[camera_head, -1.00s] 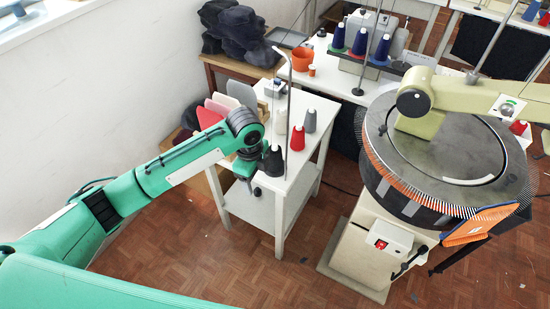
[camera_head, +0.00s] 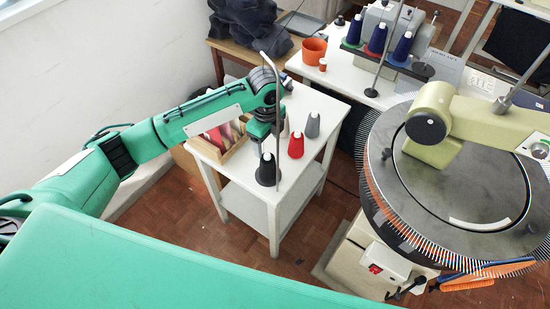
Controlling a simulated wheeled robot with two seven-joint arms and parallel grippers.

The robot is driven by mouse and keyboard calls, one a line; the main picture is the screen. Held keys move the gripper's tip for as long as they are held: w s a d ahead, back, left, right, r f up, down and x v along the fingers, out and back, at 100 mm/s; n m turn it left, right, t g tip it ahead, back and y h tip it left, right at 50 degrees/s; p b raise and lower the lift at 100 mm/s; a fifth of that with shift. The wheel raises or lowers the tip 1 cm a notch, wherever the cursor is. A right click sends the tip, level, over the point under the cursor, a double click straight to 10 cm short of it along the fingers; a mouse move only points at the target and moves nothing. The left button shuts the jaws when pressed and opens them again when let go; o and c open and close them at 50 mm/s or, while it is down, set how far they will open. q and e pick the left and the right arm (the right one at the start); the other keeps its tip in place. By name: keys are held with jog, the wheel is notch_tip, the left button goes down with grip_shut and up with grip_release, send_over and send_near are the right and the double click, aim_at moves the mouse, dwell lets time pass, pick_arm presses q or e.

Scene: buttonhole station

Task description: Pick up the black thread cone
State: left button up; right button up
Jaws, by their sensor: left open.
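The black thread cone (camera_head: 268,170) stands upright on the white side table (camera_head: 330,110), near its front corner by a thin metal post. My left gripper (camera_head: 263,139) is open, at the end of my green arm that comes in from the left. It shows just above the black cone in the picture. Its fingers are mostly hidden, so I cannot tell whether they touch the cone. A red cone (camera_head: 296,145) and a grey cone (camera_head: 312,126) stand to the right, behind the black one. My right gripper is out of view.
The metal post (camera_head: 277,120) rises close beside the black cone. A wooden holder with coloured pieces (camera_head: 226,140) sits left of the gripper. The round buttonhole machine (camera_head: 455,180) fills the right. An orange pot (camera_head: 314,51) stands on the table behind.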

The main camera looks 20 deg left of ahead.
aim_at(267, 155)
pick_arm(q)
jog(key=shift+f, duration=0.4)
jog(key=shift+s+f, duration=0.1)
jog(key=shift+f, duration=0.25)
notch_tip(267, 155, down, 3)
jog(key=shift+s+r+p, duration=0.1)
jog(key=shift+p, duration=0.9)
notch_tip(267, 155, down, 2)
jog(key=shift+f, duration=0.45)
jog(key=shift+c, duration=1.1)
jog(key=c, duration=1.1)
jog(key=shift+c, duration=0.3)
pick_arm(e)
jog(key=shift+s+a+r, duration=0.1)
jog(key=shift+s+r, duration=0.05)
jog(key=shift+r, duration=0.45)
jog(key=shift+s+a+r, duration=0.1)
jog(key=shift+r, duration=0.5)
